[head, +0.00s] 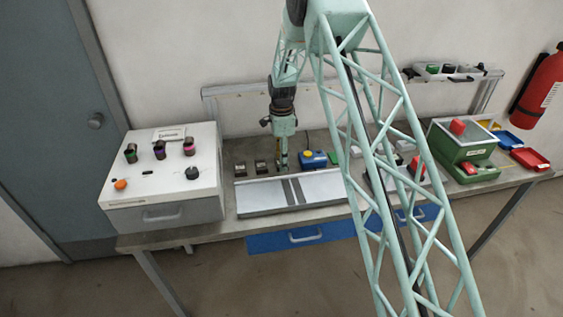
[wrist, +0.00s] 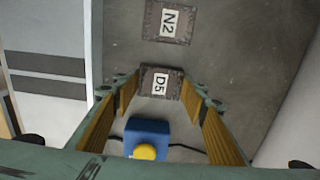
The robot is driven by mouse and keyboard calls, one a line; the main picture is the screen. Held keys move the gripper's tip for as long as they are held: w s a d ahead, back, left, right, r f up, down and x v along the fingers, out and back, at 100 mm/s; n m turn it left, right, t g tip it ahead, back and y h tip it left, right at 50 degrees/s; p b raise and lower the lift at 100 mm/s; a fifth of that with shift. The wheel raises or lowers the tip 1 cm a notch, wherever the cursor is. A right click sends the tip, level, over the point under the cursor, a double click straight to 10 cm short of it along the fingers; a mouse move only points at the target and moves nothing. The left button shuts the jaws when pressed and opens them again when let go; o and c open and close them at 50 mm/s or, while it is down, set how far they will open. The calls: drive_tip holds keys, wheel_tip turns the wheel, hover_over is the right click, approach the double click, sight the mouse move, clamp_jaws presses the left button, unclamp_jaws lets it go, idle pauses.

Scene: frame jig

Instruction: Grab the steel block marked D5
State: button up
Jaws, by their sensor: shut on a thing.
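The steel block marked D5 (wrist: 160,83) is a dark, square block with a white label, seen in the wrist view between my two fingertips. My gripper (wrist: 158,88) is shut on it, one finger at each side. In the head view my gripper (head: 282,163) points down at the tabletop, and D5 is hard to make out there between the fingers. I cannot tell whether D5 still touches the table.
A similar block marked N2 (wrist: 169,22) lies beside D5. A blue box with a yellow button (head: 313,159) stands close to the right of my gripper. A pale plate with dark stripes (head: 322,188) lies in front. A white control box (head: 160,180) stands at left.

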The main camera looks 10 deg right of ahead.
drive_tip(key=shift+r, duration=0.2)
drive_tip(key=shift+r, duration=1.65)
drive_tip(key=s, duration=0.5)
drive_tip(key=s+r, duration=0.1)
drive_tip(key=s, duration=1)
drive_tip(key=shift+r, duration=0.15)
